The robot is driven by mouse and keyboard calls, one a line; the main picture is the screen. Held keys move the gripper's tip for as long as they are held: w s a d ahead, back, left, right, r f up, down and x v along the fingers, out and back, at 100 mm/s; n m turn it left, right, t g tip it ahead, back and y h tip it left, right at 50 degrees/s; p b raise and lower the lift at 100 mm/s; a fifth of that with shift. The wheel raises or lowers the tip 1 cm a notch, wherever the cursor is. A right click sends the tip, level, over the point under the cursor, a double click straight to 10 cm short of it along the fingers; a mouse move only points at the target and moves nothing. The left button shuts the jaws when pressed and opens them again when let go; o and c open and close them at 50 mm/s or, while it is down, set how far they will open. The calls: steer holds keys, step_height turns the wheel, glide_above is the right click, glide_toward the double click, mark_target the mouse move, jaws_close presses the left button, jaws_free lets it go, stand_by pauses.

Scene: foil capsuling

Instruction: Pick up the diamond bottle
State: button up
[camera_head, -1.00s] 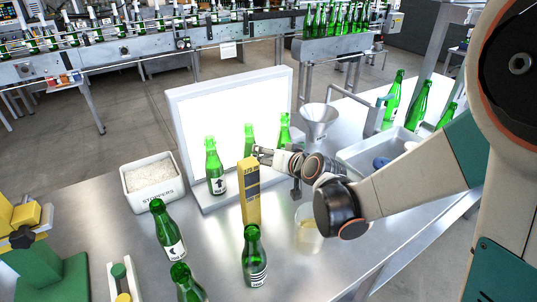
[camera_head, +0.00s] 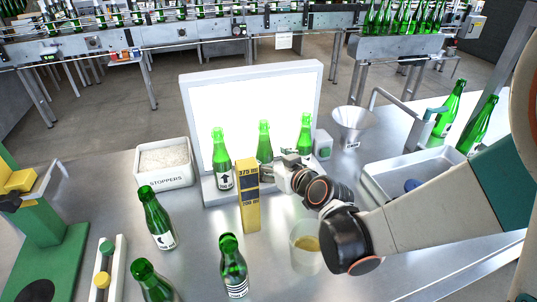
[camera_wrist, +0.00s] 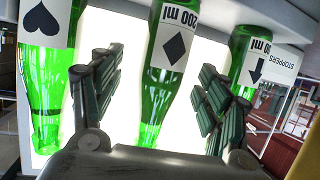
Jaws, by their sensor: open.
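The diamond bottle (camera_wrist: 172,60) is green glass with a white label showing a black diamond and "200 ml". In the wrist view it appears upside down, between the two fingers of my gripper (camera_wrist: 158,85), which are spread with visible gaps on both sides. In the head view the diamond bottle (camera_head: 264,143) is the middle one of three before the lit panel; its label is hidden behind the yellow gauge and my gripper (camera_head: 276,170). An arrow-label bottle (camera_head: 222,160) stands to its left and a spade-label bottle (camera_wrist: 43,70) on its other side.
A yellow gauge block (camera_head: 248,205) stands close in front of the diamond bottle. The lit panel (camera_head: 250,92) is behind it. A stopper bin (camera_head: 165,165), a funnel (camera_head: 353,125), a glass beaker (camera_head: 304,247) and several front bottles (camera_head: 157,218) surround the area.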

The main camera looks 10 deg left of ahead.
mark_target(269, 160)
steer(key=b+x, duration=0.1)
steer(key=x, duration=0.3)
steer(key=shift+a, duration=0.15)
steer(key=shift+r, duration=0.1)
steer(key=c, duration=1.5)
